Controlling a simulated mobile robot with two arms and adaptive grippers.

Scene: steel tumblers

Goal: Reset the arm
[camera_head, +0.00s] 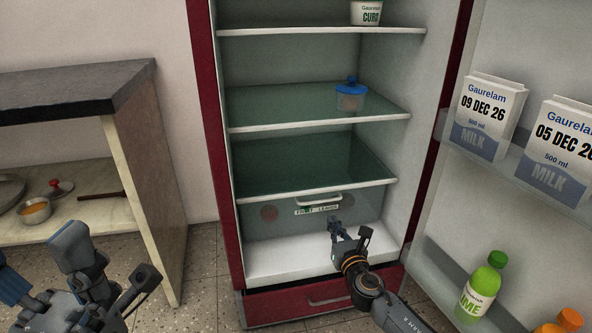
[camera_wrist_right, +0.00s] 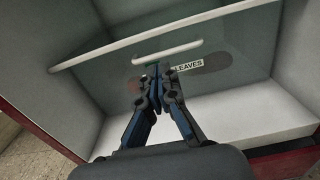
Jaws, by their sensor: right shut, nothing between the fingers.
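My right gripper (camera_head: 348,232) is in front of the open fridge, near the clear drawer (camera_head: 262,222) at its bottom. In the right wrist view the same gripper (camera_wrist_right: 160,72) has its fingers together with nothing between them, in front of the drawer's front and below its white handle (camera_wrist_right: 153,54). I cannot tell whether the fingertips touch the drawer. My left gripper (camera_head: 130,292) is at the lower left, partly cut off by the frame, away from the fridge; its fingers do not show clearly enough to judge.
The fridge door (camera_head: 425,235) stands open at the right, holding milk cartons (camera_head: 490,112) and a green bottle (camera_head: 481,287). A blue-lidded container (camera_head: 351,95) and a curd tub (camera_head: 366,13) sit on shelves. A dark-topped counter (camera_head: 70,90) with pots stands at the left.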

